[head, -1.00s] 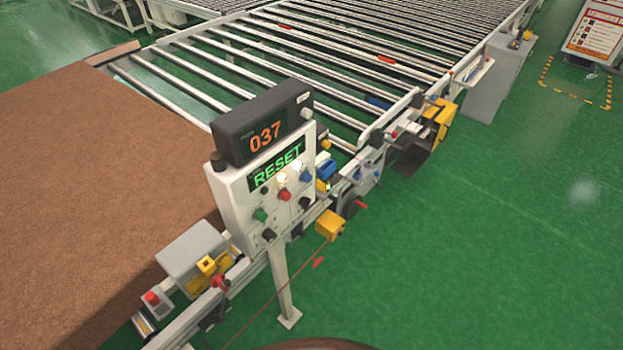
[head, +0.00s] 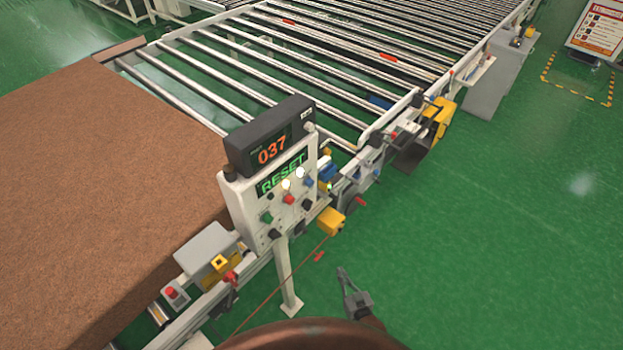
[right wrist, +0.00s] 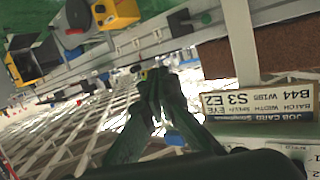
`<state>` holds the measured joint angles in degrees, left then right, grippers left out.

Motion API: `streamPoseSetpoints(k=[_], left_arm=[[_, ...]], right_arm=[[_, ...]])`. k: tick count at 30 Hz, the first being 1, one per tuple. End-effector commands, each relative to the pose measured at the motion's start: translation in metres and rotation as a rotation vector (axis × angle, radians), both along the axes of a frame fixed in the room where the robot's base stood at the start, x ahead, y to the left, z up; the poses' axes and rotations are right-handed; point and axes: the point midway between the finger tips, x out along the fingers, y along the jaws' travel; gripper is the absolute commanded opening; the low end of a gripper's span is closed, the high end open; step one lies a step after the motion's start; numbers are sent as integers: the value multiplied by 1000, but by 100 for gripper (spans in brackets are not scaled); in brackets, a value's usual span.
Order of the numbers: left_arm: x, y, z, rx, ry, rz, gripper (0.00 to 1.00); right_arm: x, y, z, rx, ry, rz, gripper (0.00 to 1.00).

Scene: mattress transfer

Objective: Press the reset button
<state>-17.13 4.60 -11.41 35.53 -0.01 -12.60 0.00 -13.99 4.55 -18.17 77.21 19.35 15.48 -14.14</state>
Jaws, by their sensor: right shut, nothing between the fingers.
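A white control panel (head: 241,203) stands on a post beside the conveyor in the head view. It has a green lit RESET label (head: 281,173) above several knobs and buttons, among them a red one (head: 289,199), a green one (head: 267,218) and a blue one (head: 309,182). I cannot tell which one is the reset button. A black display (head: 271,150) on top reads 037. My right gripper (head: 346,277) is shut and empty, below and right of the panel, apart from it. Its closed fingers also show in the right wrist view (right wrist: 158,82). My left gripper is out of view.
A large brown mattress (head: 105,180) lies on the left. A roller conveyor (head: 235,68) runs behind the panel. A grey box with a yellow part (head: 205,248) and a red button box (head: 172,294) sit on the frame. A job card (right wrist: 258,108) shows in the right wrist view. Green floor (head: 500,240) is clear at right.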

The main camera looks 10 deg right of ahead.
Motion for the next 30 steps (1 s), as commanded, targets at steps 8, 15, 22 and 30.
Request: streamPoseSetpoints(k=[8, 15, 22, 30], left_arm=[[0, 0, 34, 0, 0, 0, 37], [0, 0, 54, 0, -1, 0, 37], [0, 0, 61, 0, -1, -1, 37], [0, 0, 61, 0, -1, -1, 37]], right_arm=[[47, 17, 188, 102, -343, -43, 0], [52, 18, 323, 192, -585, -92, 0], [48, 15, 378, 239, -688, -121, 0], [47, 14, 382, 243, -698, -124, 0]])
